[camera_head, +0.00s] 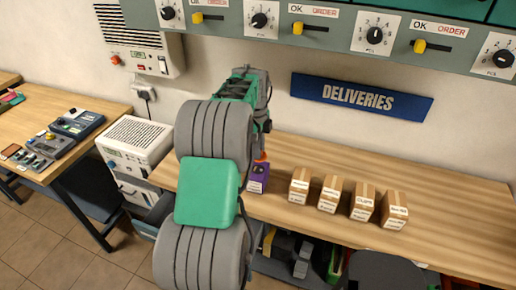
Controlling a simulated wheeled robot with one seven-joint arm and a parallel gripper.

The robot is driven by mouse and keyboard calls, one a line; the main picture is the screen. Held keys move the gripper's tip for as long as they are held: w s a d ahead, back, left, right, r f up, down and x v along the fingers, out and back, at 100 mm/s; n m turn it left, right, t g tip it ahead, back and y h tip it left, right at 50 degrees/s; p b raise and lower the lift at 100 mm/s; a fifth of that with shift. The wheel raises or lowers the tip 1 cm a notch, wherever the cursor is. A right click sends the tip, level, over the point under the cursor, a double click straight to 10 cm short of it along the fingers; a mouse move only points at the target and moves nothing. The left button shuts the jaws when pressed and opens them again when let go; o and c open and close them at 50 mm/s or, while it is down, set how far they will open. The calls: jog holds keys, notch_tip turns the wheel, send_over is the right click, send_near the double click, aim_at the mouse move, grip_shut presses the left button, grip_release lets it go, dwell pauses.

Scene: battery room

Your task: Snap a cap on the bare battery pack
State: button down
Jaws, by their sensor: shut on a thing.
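My arm fills the middle of the view and hides much of the bench behind it. My gripper (263,146) shows only in part past the arm's right edge, low over the bench. Its fingers are mostly hidden. It is shut on a small orange piece (262,156), which may be a cap. A purple block with a dark, marked front (258,178) stands upright right below the orange piece, partly behind my arm. It may be the battery pack. I cannot tell whether the orange piece touches it.
Several labelled cardboard boxes (330,194) stand in a row on the wooden bench (460,232). A blue DELIVERIES sign (361,97) hangs above. A white machine (134,143) and a side table with devices (22,118) are left. The bench's right part is clear.

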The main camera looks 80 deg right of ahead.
jog(key=shift+f+b, duration=1.65)
jog(key=shift+f, duration=1.35)
jog(key=shift+w+f+b, duration=0.15)
jog(key=shift+f+b, duration=0.05)
jog(key=shift+b, duration=0.45)
jog(key=c, duration=1.2)
grip_release()
jog(key=shift+o, duration=0.7)
jog(key=o, duration=0.4)
jog(key=shift+r, duration=0.15)
